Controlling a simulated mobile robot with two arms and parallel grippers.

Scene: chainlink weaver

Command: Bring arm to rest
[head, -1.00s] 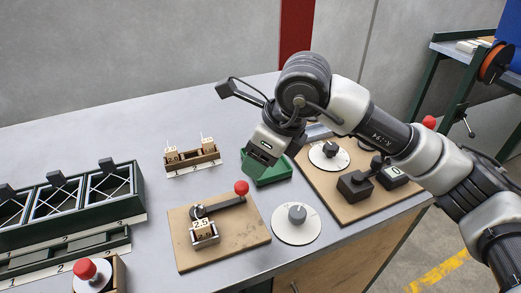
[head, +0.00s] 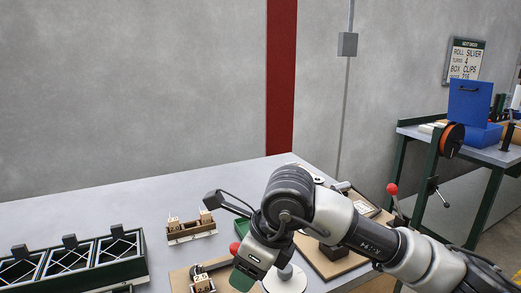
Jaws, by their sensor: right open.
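My right arm comes in from the right edge and bends down at the wrist. Its gripper (head: 246,275) points down and toward me, over the front part of the table (head: 120,210). It is open, and I see nothing held in it. A green patch shows at its tip; I cannot tell what that is. The gripper hides part of the board with the 2.5 counter (head: 202,284) and part of the white dial (head: 286,279). My left gripper is not in view.
A green tray (head: 241,226) lies partly behind my wrist. A small wooden rack (head: 191,231) and green-framed bins (head: 68,262) stand to the left. A red-knobbed lever (head: 392,189) rises beyond my forearm. A second bench (head: 470,152) holds a blue box (head: 468,103). The table's back left is clear.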

